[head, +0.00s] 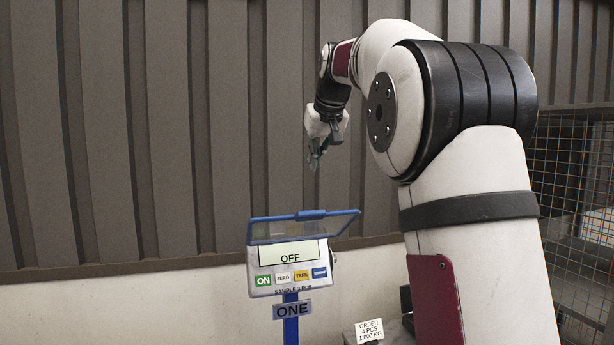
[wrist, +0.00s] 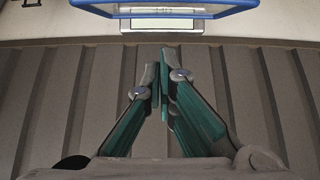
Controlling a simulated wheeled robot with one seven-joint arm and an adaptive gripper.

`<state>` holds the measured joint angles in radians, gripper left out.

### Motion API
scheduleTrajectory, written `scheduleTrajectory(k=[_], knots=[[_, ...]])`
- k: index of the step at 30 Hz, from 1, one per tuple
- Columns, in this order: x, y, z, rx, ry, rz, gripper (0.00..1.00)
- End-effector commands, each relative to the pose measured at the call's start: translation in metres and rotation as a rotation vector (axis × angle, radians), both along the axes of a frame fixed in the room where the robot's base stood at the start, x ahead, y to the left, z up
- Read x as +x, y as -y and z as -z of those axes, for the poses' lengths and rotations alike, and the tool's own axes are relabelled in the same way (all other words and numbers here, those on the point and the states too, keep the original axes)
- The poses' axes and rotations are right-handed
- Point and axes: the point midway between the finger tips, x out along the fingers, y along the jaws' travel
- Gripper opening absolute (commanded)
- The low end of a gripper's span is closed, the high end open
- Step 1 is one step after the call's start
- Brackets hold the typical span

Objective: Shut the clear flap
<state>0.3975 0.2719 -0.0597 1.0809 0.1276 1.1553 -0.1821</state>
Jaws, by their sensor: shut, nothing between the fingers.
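The clear flap (head: 300,228) has a blue frame and is raised, sticking out above the face of a scale display (head: 291,268). The display reads OFF and has a row of buttons below the screen. In the wrist view the flap's blue frame (wrist: 163,12) crosses the top of the picture. My gripper (head: 316,160) is above the flap and apart from it, pointing down. In the wrist view my gripper's fingers (wrist: 164,55) are together and hold nothing.
A ribbed wall (head: 230,120) is behind, and a wire mesh fence (head: 575,190) is at the right.

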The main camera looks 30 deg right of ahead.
Motion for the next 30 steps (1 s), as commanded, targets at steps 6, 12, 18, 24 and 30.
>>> scheduleTrajectory(k=[6, 12, 18, 24, 30], knots=[[0.021, 0.006, 0.033, 0.003, -0.007, -0.001, 0.00], [0.044, 0.012, 0.064, 0.002, -0.006, -0.001, 0.00], [0.041, 0.011, 0.085, 0.002, -0.004, -0.001, 0.00], [0.030, 0.008, 0.099, 0.002, -0.004, -0.002, 0.00], [0.027, 0.007, 0.104, 0.001, -0.002, -0.001, 0.00]])
